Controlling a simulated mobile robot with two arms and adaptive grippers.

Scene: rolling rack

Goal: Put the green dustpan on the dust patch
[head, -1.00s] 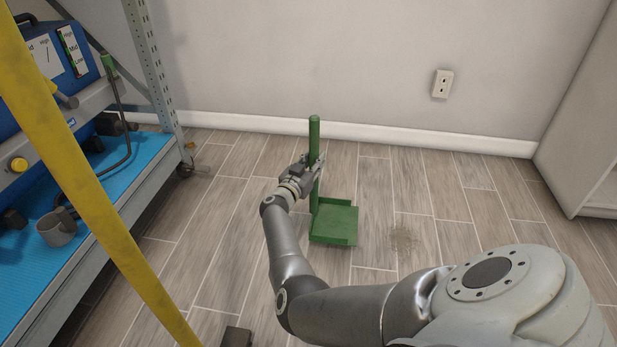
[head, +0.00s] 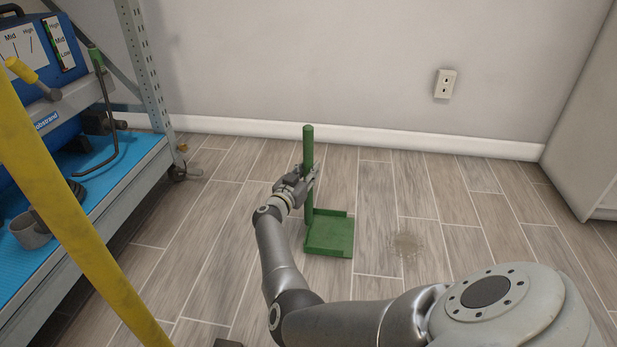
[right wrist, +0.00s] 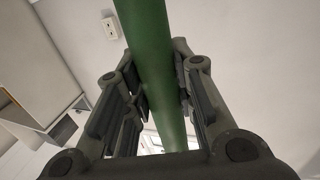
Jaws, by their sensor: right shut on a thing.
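The green dustpan (head: 330,237) has a flat pan and a tall upright handle. My right gripper (head: 308,178) is shut on the handle, around its middle. In the right wrist view the handle (right wrist: 155,60) runs between the two fingers of the gripper (right wrist: 160,90). The pan is at or just above the floor; I cannot tell whether it touches. The dust patch (head: 407,244) is a faint brownish smudge on the floor, to the right of the pan and apart from it. My left gripper is not in view.
A metal rack (head: 150,90) with a blue-matted shelf (head: 120,175) stands at the left, holding a grey mug (head: 30,230). A yellow pole (head: 75,200) crosses the left foreground. A pale cabinet (head: 590,130) is at the right. The floor around the dust patch is clear.

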